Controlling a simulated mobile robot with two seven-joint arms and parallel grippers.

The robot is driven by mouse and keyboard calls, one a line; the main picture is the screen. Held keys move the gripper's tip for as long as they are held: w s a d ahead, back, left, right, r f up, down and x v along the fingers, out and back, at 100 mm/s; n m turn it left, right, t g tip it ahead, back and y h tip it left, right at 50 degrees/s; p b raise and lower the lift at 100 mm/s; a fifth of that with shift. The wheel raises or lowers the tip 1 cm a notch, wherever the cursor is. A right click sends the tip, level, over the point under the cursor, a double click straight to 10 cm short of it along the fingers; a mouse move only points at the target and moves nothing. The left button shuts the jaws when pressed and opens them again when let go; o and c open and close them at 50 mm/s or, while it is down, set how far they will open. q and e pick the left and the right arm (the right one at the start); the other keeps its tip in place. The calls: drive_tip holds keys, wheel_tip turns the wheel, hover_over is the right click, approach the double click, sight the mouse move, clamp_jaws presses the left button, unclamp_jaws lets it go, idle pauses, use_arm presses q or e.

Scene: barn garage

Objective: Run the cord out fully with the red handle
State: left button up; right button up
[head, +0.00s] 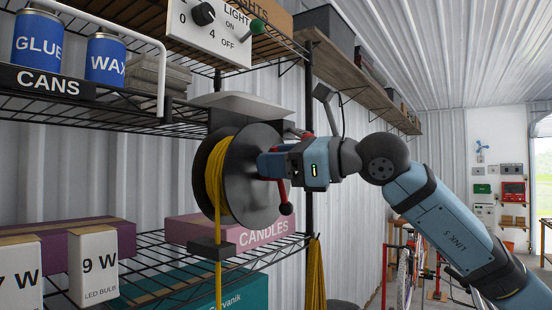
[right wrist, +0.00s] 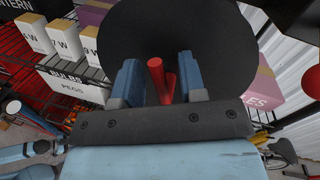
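The reel (head: 262,205) has dark round flanges and hangs at the shelf's right end, with yellow cord (head: 215,180) wound on it. A length of cord drops straight down from it. My right gripper (head: 268,163) is at the reel's near face. In the right wrist view, its two blue fingers stand apart on either side of a red handle (right wrist: 157,80), with a visible gap on the right; the dark flange is behind. In the head view the fingers hide most of this area. A red rod (head: 282,190) with a dark ball end points down below the gripper. My left gripper is not in view.
Wire shelves hold blue cans (head: 38,40), bulb boxes (head: 93,265) and a pink candles box (head: 240,232) close to the reel. A light-switch panel (head: 208,30) is above. A black post (head: 309,160) stands just behind my gripper. Yellow cord (head: 315,275) hangs by the post.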

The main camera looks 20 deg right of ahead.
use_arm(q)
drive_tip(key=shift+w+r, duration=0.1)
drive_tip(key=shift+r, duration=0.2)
use_arm(e)
clamp_jaws()
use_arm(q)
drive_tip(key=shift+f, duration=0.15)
use_arm(e)
drive_tip(key=shift+s+a+f+n+b, duration=0.15)
drive_tip(key=shift+s+f+n+b, duration=0.05)
drive_tip(key=shift+n+b, duration=0.6)
drive_tip(key=n, duration=0.1)
drive_tip(key=n+b, duration=0.1)
drive_tip(key=shift+s+a+f+n+h, duration=0.15)
drive_tip(key=shift+a+n+h, duration=0.05)
drive_tip(key=shift+n+h, duration=0.2)
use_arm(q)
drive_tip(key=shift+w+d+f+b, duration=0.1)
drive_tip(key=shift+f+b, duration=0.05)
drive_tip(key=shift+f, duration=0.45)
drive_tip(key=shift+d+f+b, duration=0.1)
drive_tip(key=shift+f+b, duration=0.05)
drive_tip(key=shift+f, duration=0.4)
use_arm(e)
drive_tip(key=shift+a+f+n+h, duration=0.1)
drive_tip(key=shift+n+h, duration=0.2)
drive_tip(key=shift+n, duration=0.3)
unclamp_jaws()
drive_tip(key=shift+s, duration=0.1)
